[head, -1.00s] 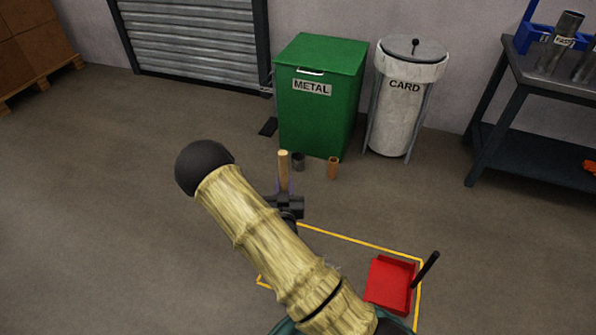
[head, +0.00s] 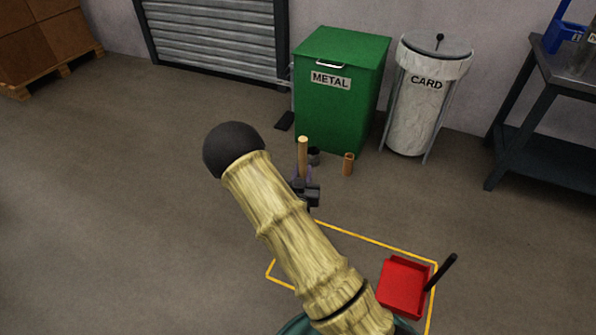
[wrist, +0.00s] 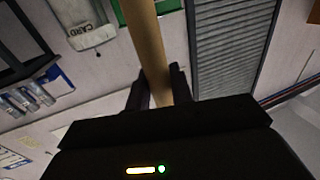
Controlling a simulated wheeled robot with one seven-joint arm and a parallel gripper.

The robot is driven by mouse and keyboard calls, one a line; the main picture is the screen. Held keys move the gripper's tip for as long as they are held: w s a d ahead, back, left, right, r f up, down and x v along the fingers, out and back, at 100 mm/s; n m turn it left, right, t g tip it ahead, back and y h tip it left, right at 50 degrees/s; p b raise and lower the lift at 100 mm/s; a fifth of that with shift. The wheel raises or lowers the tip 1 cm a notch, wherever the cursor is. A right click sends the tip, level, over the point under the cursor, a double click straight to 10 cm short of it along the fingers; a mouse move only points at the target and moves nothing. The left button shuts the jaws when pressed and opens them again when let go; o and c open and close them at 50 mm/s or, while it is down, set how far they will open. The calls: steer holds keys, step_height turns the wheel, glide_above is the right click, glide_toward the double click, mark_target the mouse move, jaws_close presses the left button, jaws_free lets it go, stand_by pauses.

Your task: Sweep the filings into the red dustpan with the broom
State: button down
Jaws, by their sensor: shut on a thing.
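My gripper (head: 308,193) is shut on the broom's wooden handle (head: 303,155), whose top sticks up above the jaws. In the wrist view the handle (wrist: 148,45) runs between the two fingers (wrist: 158,88). The broom's head is hidden behind my arm in the head view. The red dustpan (head: 402,287) lies on the floor at the lower right, its black handle (head: 441,271) pointing up and right. It sits inside a yellow floor outline (head: 375,243), to the right of and nearer than my gripper. I cannot make out any filings; my arm covers part of the outlined area.
A green METAL bin (head: 340,110) and a white CARD bin (head: 419,115) stand at the back wall. A dark workbench (head: 540,115) is at right. The left floor is clear.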

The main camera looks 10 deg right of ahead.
steer(key=w+f+m+h+b, duration=0.1)
steer(key=w+f+b, duration=0.1)
steer(key=w+b, duration=0.4)
steer(key=shift+f+g+b, duration=0.25)
steer(key=shift+g+b, duration=0.05)
steer(key=shift+b, duration=0.95)
step_height(320, 180, down, 5)
steer(key=b, duration=0.3)
steer(key=shift+b, duration=0.35)
